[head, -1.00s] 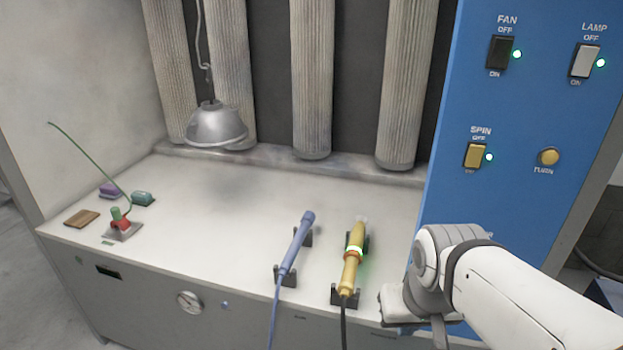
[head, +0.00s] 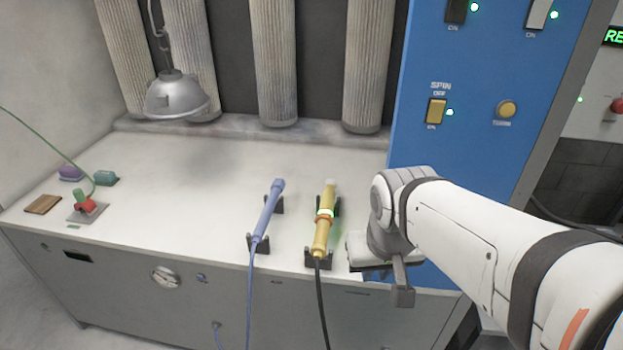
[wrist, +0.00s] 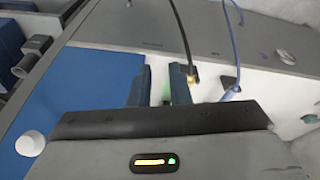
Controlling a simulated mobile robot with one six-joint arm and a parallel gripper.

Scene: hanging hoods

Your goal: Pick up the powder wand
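Two wands lie on stands at the bench's front: a yellow wand (head: 325,230) with a glowing green and orange band and black cable, and a blue wand (head: 267,220) with a blue hose to its left. No label shows which one is the powder wand. My gripper (head: 402,300) is just right of the yellow wand, apart from it, by the bench's front edge. In the wrist view my gripper (wrist: 160,76) has its two fingers apart with nothing between them. The yellow wand's end (wrist: 193,82) shows just beyond the right finger, mostly hidden.
The blue control panel (head: 478,150) rises close behind and right of my arm. A grey lamp (head: 178,97) hangs over the bench's back left, before several pleated filters (head: 272,60). A red-and-green item (head: 85,203) and small blocks sit at far left. The bench middle (head: 180,180) is clear.

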